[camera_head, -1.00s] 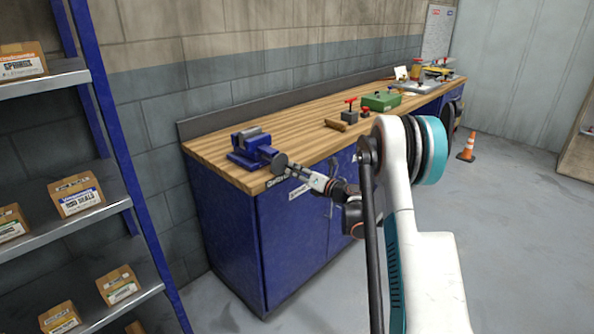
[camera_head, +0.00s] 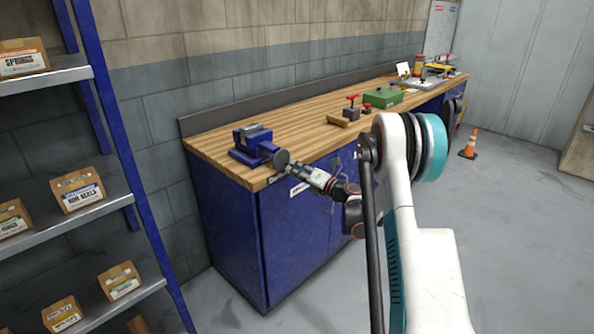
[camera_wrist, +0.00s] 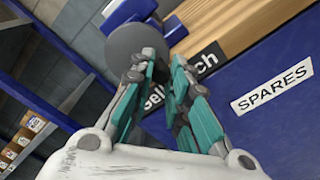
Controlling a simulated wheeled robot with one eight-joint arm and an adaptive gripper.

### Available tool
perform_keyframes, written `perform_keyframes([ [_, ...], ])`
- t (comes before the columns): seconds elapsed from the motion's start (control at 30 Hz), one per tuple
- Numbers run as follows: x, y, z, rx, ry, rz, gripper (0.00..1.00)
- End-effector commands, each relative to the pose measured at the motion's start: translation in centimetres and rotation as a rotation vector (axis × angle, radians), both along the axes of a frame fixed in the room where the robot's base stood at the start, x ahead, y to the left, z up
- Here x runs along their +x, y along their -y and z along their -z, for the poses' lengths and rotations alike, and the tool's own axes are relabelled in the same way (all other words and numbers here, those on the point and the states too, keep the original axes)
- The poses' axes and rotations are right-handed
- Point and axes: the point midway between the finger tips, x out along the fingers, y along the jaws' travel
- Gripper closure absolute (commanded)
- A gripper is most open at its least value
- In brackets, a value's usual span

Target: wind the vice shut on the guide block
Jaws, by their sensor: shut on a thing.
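The blue vice (camera_head: 246,150) stands on the near left end of the wooden bench. A grey piece (camera_head: 256,131) shows at the top between its jaws; I cannot tell whether this is the guide block or the jaw faces. The vice's round grey handwheel (camera_head: 281,158) faces out over the bench's front edge, and it fills the upper middle of the wrist view (camera_wrist: 128,42). My gripper (camera_head: 292,166) reaches it from the right. In the wrist view its teal fingers (camera_wrist: 152,68) are closed at the wheel's lower right part. The exact contact is partly hidden by the fingertips.
The bench top (camera_head: 300,130) is clear just right of the vice. Further along are a wooden piece (camera_head: 338,121), a red-handled tool (camera_head: 351,108) and a green box (camera_head: 382,97). Shelves with cartons (camera_head: 78,191) stand at left. An orange cone (camera_head: 468,146) is on the floor.

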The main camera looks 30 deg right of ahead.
Motion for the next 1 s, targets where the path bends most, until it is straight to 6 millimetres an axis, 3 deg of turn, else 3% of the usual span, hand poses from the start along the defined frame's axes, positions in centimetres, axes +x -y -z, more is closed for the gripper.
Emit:
perform_keyframes([
  [0.3,-0.2,-0.7,0.4,0.251,-0.092,-0.001,1.00],
  [0.67,-0.3,-0.8,0.5,0.285,-0.104,-0.001,1.00],
  [1.0,-0.5,-1.6,0.6,0.544,-0.198,-0.001,1.00],
])
